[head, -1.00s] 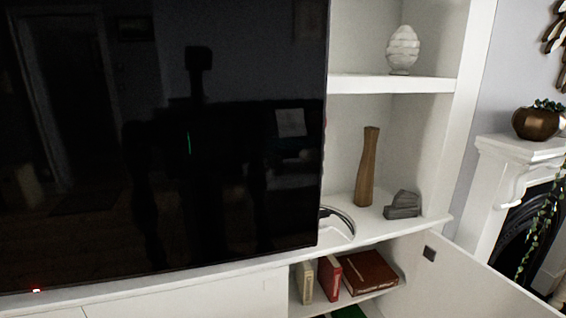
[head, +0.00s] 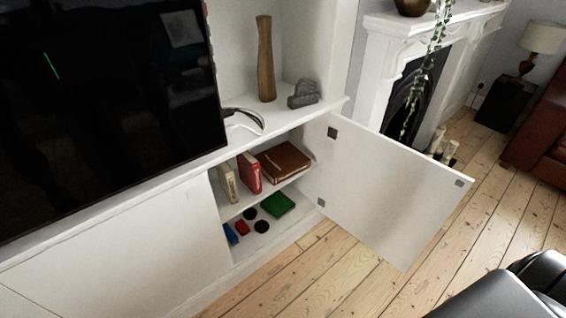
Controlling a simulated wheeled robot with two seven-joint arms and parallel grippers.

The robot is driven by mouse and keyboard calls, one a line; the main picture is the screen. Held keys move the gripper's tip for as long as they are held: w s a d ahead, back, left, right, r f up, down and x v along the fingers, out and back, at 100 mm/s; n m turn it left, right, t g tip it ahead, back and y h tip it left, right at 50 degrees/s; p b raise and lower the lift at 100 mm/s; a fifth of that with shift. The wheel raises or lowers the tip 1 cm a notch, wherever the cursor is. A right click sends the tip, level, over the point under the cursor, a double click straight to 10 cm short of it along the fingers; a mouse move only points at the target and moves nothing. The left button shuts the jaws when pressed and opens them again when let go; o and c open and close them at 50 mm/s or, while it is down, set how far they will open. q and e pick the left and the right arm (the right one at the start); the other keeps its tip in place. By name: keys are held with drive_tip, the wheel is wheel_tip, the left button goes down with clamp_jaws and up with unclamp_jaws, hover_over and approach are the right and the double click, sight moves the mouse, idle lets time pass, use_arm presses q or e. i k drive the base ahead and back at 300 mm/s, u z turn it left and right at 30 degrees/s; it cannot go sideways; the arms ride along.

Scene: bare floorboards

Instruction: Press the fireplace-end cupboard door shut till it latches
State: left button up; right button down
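The fireplace-end cupboard door (head: 385,205) is white and stands wide open in the head view. It is hinged at the right side of the cupboard opening and swings out over the floorboards toward the fireplace. The open cupboard (head: 225,212) shows books on its upper shelf and a green box (head: 278,205) with small red, blue and black items below. A dark, rounded part of my own body shows at the bottom right, apart from the door. Neither gripper can be seen.
The white fireplace (head: 385,60) stands behind the door, with candles (head: 440,147) on the floor by it. A large television (head: 100,110) fills the left. A wooden vase (head: 265,60) and grey ornament (head: 304,94) stand above the cupboard. Bare floorboards (head: 330,285) lie in front.

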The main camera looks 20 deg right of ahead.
sight(394, 198)
drive_tip(key=u, duration=1.6)
drive_tip(key=k, duration=1.1)
drive_tip(key=z, duration=2.95)
drive_tip(key=i, duration=0.75)
drive_tip(key=z, duration=0.25)
